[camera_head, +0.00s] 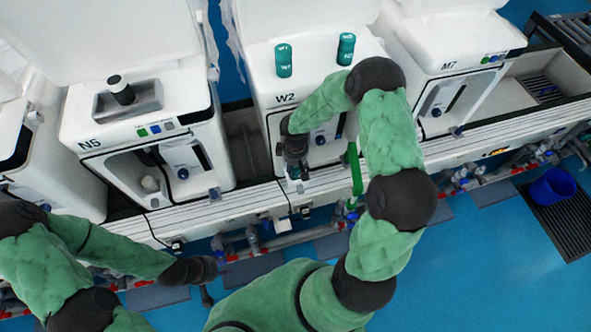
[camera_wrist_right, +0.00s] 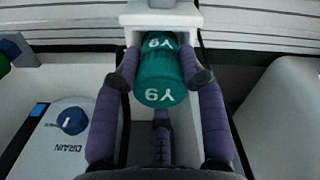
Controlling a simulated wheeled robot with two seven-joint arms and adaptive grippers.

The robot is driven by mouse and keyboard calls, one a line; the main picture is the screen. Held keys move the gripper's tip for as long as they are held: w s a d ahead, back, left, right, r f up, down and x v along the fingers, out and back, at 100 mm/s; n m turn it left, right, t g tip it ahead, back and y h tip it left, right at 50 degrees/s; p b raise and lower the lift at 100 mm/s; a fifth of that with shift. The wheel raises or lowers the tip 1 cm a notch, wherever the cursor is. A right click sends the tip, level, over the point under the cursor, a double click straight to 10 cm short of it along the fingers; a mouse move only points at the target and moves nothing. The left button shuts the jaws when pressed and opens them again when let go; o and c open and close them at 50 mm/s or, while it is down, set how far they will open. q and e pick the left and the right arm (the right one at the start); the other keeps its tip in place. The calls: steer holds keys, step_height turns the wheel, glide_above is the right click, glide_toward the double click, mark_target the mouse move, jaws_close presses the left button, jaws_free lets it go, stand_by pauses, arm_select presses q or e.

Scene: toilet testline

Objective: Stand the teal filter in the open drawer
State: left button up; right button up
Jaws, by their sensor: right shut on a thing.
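A teal filter marked Y9 (camera_wrist_right: 160,72) is between the fingers of my right gripper (camera_wrist_right: 160,80) in the right wrist view. In the head view my right gripper (camera_head: 296,170) is at the front opening of the machine marked W2 (camera_head: 300,85), and the filter is hidden there. My left gripper (camera_head: 206,290) hangs low at the lower left, away from the machines; its fingers are unclear.
Two other teal filters (camera_head: 284,60) (camera_head: 346,49) stand on top of W2. Machines N5 (camera_head: 140,115) and M7 (camera_head: 455,60) flank it. A green tube (camera_head: 355,170) is right of my right gripper. A blue DRAIN knob (camera_wrist_right: 72,120) is left of the fingers. A blue bucket (camera_head: 553,186) stands far right.

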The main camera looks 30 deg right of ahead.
steer(key=shift+f, duration=0.3)
steer(key=shift+f, duration=0.15)
steer(key=o, duration=1.2)
